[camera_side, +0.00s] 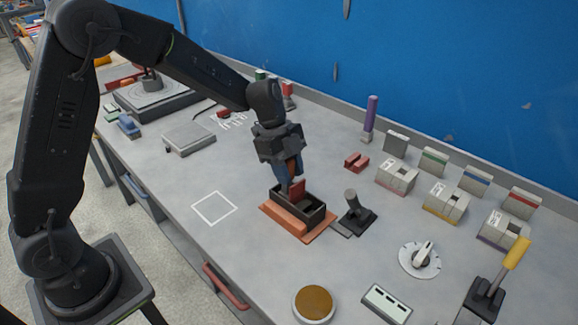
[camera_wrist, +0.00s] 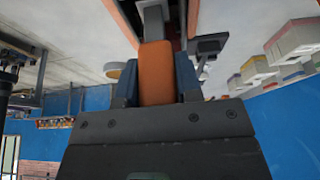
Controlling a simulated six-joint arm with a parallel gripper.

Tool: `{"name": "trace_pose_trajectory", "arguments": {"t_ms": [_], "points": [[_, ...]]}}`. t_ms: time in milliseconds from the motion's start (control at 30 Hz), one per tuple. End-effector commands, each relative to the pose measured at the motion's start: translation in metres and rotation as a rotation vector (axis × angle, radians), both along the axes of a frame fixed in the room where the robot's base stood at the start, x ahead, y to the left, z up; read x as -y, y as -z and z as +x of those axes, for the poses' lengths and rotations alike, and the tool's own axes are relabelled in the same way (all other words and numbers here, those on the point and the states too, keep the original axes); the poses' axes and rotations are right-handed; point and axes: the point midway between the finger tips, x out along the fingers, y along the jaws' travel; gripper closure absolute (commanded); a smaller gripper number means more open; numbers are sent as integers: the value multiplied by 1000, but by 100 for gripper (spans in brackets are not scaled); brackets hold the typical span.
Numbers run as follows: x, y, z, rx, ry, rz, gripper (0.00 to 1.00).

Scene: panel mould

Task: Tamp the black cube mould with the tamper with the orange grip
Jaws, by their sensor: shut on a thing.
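My gripper (camera_side: 290,182) is shut on the orange grip of a tamper (camera_wrist: 157,72). The tamper points down, and its grey lower part (camera_wrist: 153,14) shows beyond the grip in the wrist view. Below it in the side view is a black open-topped box mould (camera_side: 316,218) on an orange base plate (camera_side: 290,222). The tamper's lower end is over or inside the mould's opening; the near wall and fingers hide its exact depth. A reddish piece (camera_side: 298,188) shows at the opening, and I cannot tell whether it belongs to the tamper.
A black lever clamp (camera_side: 356,215) stands right beside the mould. A purple-handled tool (camera_side: 371,115) stands behind. Several grey block moulds (camera_side: 397,176) line the right, with a white dial (camera_side: 420,259) in front. A white square outline (camera_side: 214,208) marks clear table at left.

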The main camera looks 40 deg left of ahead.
Motion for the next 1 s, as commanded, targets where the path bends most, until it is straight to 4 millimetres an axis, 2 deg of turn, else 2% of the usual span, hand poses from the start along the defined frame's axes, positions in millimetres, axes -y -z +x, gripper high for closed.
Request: {"name": "trace_pose_trajectory", "arguments": {"t_ms": [267, 733, 1000], "points": [[0, -4, 1, 3, -1, 0, 92], [0, -36, 1, 4, -1, 0, 92], [0, -37, 0, 2, -1, -1, 92]]}}
